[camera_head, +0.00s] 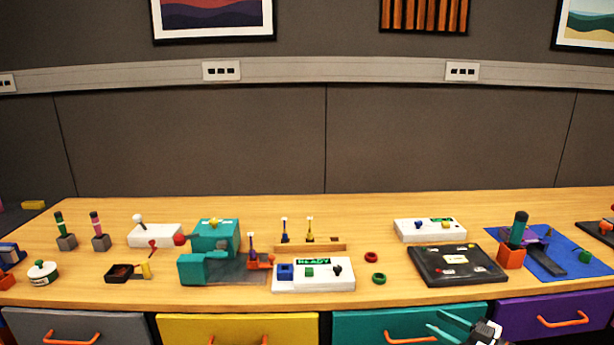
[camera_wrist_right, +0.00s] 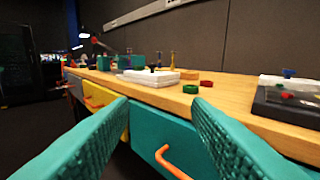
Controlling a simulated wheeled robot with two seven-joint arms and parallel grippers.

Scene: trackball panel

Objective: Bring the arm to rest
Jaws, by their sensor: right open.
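My right gripper (camera_head: 432,321) shows at the bottom of the head view, in front of the teal drawer (camera_head: 357,323) and below the tabletop edge. Its teal fingers are apart with nothing between them. In the right wrist view the two fingers of the gripper (camera_wrist_right: 160,104) stand wide apart, with the teal drawer front and its orange handle beyond them. A white panel (camera_head: 313,286) with a READY display, a blue block, a green button and a black knob sits on the table. My left gripper is not in view.
The wooden table (camera_head: 390,292) carries a black panel (camera_head: 458,280), red and green rings (camera_head: 379,278), a teal machine (camera_head: 215,238) and a blue mat (camera_head: 585,268). Orange drawer handles (camera_head: 410,338) stick out along the front. Open floor (camera_wrist_right: 35,120) shows at left in the wrist view.

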